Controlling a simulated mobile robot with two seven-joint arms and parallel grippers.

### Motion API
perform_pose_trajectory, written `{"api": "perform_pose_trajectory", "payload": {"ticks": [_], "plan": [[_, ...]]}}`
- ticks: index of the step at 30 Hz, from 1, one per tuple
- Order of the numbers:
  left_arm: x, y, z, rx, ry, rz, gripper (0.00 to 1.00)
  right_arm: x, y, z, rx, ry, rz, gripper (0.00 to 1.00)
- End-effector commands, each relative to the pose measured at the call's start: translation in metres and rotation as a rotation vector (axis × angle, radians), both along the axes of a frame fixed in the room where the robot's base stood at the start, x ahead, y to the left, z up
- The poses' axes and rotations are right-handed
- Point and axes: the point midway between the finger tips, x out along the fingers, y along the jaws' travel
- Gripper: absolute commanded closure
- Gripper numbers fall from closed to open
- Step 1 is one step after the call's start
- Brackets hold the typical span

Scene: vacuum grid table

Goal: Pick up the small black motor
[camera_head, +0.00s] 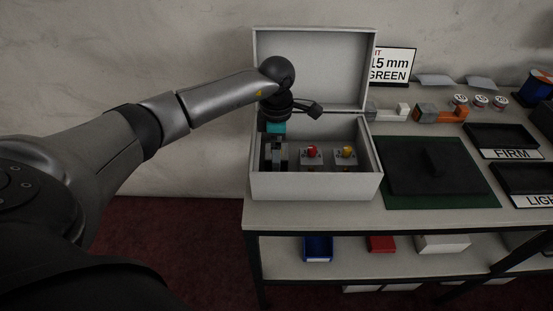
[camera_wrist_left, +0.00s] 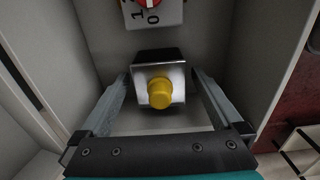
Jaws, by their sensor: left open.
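My left gripper (camera_head: 275,158) reaches down into the left side of an open grey box (camera_head: 315,187). In the left wrist view its fingers (camera_wrist_left: 161,76) are open, one on each side of a small block with a black top, a silver face and a yellow round boss. I take this block to be the motor (camera_wrist_left: 148,57); its label, if any, is not visible. I cannot tell whether the fingers touch it. In the head view the gripper hides it. My right gripper is not in view.
In the box, right of the gripper, stand a red-knobbed switch (camera_head: 312,157) and a yellow-knobbed one (camera_head: 345,158). Box walls and the raised lid (camera_head: 315,65) are close around the gripper. A green mat (camera_head: 440,201) with a black plate lies to the right.

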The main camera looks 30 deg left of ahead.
Motion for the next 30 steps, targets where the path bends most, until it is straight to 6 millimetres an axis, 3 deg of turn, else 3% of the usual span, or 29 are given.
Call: {"api": "perform_pose_trajectory", "payload": {"ticks": [3,11,30], "plan": [[-0.0002,-0.0002,-0.0127,-0.001,0.000,0.000,0.00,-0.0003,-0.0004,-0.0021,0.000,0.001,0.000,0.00],[0.0001,0.0001,-0.0144,0.000,-0.001,0.000,0.00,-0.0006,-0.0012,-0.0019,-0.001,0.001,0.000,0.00],[0.0002,0.0000,-0.0139,0.000,-0.001,0.000,0.71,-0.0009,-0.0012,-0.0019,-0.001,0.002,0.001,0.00]]}}
